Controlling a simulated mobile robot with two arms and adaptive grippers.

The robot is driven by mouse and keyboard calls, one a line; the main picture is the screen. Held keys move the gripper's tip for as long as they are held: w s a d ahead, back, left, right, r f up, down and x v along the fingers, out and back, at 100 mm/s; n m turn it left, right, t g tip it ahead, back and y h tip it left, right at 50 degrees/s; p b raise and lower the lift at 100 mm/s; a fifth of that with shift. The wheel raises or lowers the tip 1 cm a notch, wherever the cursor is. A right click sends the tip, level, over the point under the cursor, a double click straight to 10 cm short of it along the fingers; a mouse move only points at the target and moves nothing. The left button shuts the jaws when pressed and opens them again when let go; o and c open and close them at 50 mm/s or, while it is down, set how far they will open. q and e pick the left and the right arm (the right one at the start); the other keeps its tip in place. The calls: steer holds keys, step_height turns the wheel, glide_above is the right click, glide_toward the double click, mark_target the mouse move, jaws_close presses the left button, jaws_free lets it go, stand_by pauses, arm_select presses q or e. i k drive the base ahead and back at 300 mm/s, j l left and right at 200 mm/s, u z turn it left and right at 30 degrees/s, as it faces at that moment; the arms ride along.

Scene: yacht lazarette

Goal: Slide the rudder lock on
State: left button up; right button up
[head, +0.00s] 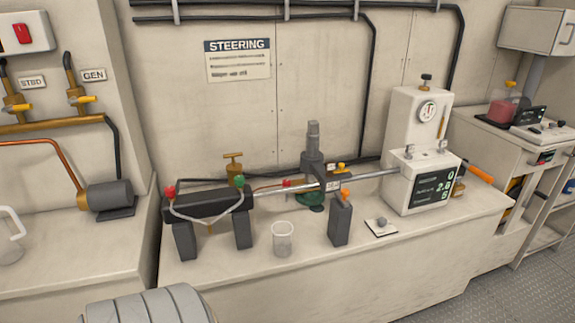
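The steering ram has a dark cylinder (208,203) on two dark feet at the left of the bench. Its bright rod (375,176) runs right to a white housing (418,182). A dark upright block with an orange knob (339,222) stands on the bench in front of the rod; it may be the rudder lock, but I cannot tell for certain. From here I cannot tell whether it touches the rod. A grey vertical post with a green base (313,160) stands behind the rod. Neither of my grippers is in view.
A clear cup (282,239) and a small white plate with a grey knob (381,226) sit near the front of the bench (250,275). A brass valve (234,168) stands behind the cylinder. An orange handle (477,171) sticks out right of the housing. The bench's front strip is mostly clear.

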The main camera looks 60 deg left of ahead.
mark_target(341, 196)
steer(key=u, duration=1.35)
steer(key=i+j+z, duration=0.15)
steer(key=i, duration=0.15)
